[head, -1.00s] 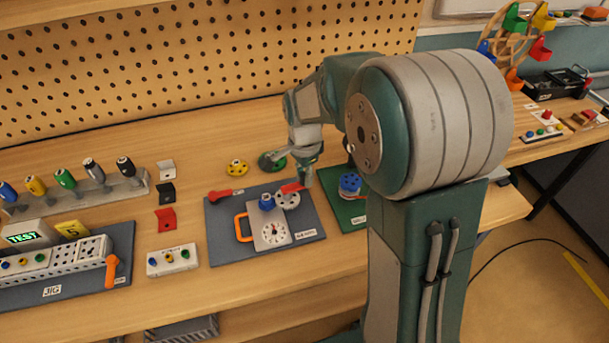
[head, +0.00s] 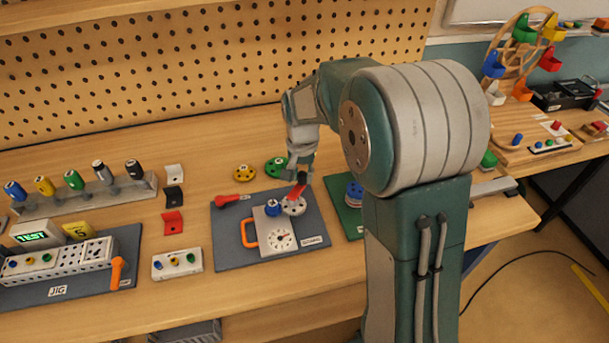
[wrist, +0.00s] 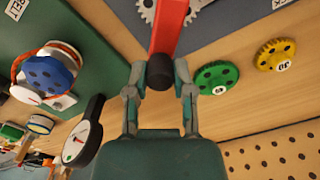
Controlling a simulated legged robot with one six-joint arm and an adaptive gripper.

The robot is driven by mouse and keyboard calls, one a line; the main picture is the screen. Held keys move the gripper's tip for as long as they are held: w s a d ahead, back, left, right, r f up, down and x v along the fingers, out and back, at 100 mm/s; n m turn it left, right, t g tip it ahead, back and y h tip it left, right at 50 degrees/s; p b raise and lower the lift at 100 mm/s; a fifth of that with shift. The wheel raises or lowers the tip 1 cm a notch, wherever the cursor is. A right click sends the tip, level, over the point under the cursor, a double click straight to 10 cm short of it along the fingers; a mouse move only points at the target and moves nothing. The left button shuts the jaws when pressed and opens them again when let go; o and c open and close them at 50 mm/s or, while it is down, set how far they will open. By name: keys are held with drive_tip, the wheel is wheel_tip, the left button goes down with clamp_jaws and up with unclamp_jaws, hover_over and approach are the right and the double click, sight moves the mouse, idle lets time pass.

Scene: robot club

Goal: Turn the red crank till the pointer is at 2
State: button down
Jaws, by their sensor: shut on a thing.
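The red crank (head: 297,191) slants up from the pale gear (head: 293,206) on the grey gear board (head: 235,247). My gripper (head: 300,180) is shut on the crank's outer end. In the wrist view the red crank arm (wrist: 169,28) runs away from me, and its dark knob (wrist: 160,72) sits between the fingers of my gripper (wrist: 159,86). The white dial (head: 281,240) lies on the front of the board with a small reddish pointer; its numbers are too small to read.
An orange handle (head: 246,234) and a red-handled piece (head: 227,201) are on the board's left. Yellow (head: 244,173) and green (head: 276,168) gears lie behind it. A green board (head: 346,217) with a blue wheel (head: 355,193) stands close at right.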

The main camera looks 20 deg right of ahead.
drive_tip(key=shift+a+f+n, duration=0.1)
drive_tip(key=shift+n, duration=0.2)
drive_tip(key=shift+c, duration=2.4)
unclamp_jaws()
drive_tip(key=shift+w, duration=0.1)
wheel_tip(320, 180, up, 12)
